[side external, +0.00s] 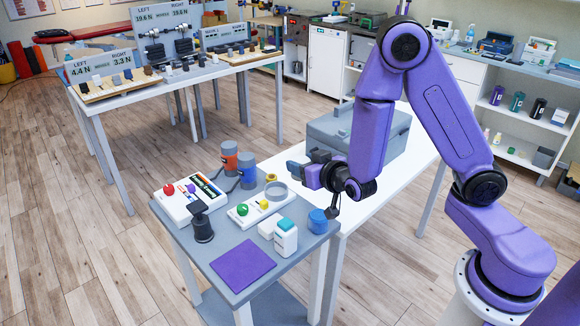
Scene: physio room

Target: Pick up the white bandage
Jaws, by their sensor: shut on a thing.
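My gripper (332,212) hangs at the right corner of the grey-topped table, with its dark fingers pointing down. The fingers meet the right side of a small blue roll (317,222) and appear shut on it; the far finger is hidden. No clear white bandage shows at my fingers.
The grey table (190,262) also carries a purple mat (242,265), white button panels (190,203), blue and orange cylinders (247,170), and a dark stand (202,228). A grey case (385,140) stands on the white table behind.

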